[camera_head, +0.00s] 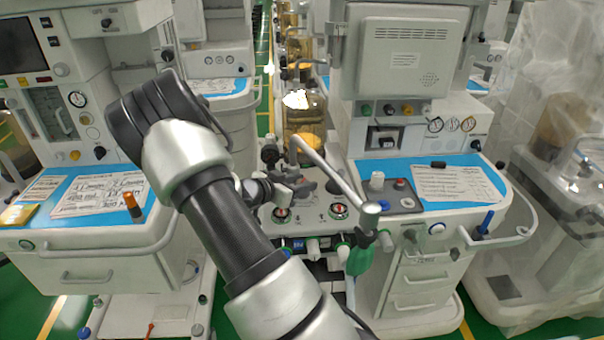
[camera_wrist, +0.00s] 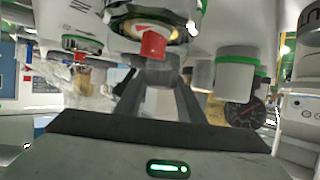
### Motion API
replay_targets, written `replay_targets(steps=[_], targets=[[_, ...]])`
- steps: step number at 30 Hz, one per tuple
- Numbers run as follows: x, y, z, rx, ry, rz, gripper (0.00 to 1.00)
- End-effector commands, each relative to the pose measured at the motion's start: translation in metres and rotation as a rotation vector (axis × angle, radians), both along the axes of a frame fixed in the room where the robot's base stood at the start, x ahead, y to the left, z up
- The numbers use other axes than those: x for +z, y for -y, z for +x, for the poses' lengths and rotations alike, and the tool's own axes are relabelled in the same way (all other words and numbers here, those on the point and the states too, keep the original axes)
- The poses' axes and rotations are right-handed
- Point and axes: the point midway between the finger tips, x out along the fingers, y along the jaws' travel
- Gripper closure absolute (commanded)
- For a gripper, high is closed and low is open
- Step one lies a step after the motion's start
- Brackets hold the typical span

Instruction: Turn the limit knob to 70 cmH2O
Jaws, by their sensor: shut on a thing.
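My gripper (camera_head: 293,188) is at the breathing-circuit block of the middle cart, beside its slanted metal arm. In the wrist view my gripper (camera_wrist: 160,72) has its two dark fingers drawn together at a small red knob (camera_wrist: 153,45), shut on it. The knob sits under a round, yellow-rimmed fitting with a white face. It appears to be the limit knob. No cmH2O scale or pointer setting can be read. In the head view my gripper and wrist hide the knob.
The slanted metal arm (camera_head: 335,172) passes close on the right. A dark gauge (camera_wrist: 243,113) and a green-rimmed white cylinder (camera_wrist: 236,72) stand right of the fingers in the wrist view.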

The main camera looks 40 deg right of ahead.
Motion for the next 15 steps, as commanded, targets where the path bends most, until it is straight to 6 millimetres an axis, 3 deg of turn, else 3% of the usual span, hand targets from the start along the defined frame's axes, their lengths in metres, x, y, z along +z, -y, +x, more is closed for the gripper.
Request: replay_targets(steps=[1,15], targets=[[0.008,0.0,0.0,-0.038,-0.002,0.002,0.87],[-0.005,0.001,0.001,-0.482,0.002,0.006,0.87]])
